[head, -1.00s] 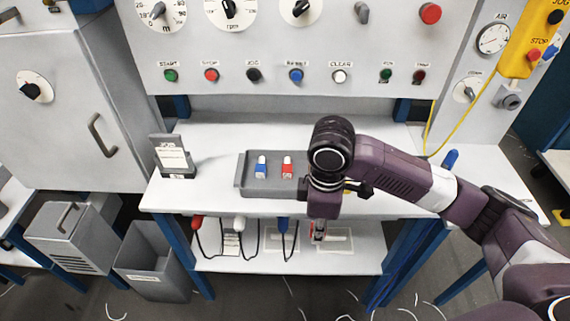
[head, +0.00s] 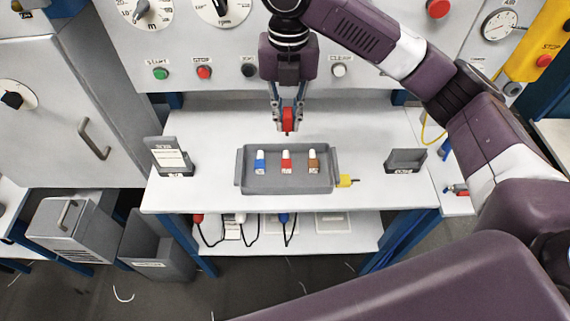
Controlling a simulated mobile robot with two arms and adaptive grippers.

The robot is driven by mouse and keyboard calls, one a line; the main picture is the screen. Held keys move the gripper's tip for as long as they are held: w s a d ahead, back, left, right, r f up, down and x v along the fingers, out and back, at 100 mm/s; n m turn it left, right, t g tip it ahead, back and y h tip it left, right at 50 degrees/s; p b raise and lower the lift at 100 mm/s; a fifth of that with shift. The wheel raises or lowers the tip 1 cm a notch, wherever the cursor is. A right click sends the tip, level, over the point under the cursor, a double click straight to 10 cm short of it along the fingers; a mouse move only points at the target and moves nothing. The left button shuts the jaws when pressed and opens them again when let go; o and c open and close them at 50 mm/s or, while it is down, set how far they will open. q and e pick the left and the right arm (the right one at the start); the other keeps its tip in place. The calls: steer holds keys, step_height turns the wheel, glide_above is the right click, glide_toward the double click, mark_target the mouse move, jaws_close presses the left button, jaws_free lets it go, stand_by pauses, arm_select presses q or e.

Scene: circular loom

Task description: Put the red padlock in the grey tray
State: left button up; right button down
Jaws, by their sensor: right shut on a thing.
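My right gripper (head: 287,121) comes down from above, its fingers shut on a small red thing that looks like the red padlock (head: 288,116). It holds it in the air above the back edge of the grey tray (head: 239,181), apart from the tray. The tray lies on the white table and holds a blue piece (head: 261,162), a red piece (head: 286,164) and a brown piece (head: 313,163), each with a pale top. The fingers partly hide the held thing. My left gripper is not in view.
A yellow piece (head: 346,181) lies at the tray's right side. A dark holder (head: 405,161) stands further right, and a sign stand (head: 169,157) at the left. The control panel (head: 365,88) rises behind.

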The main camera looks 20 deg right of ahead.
step_height(320, 180, down, 16)
steer(key=shift+r+p, duration=0.2)
steer(key=shift+p, duration=0.95)
step_height(320, 180, down, 3)
steer(key=shift+s+f+p, duration=0.1)
steer(key=shift+f+p, duration=0.1)
steer(key=shift+p, duration=0.2)
steer(key=shift+f, duration=0.35)
steer(key=shift+f, duration=0.1)
steer(key=c, duration=1.9)
jaws_free()
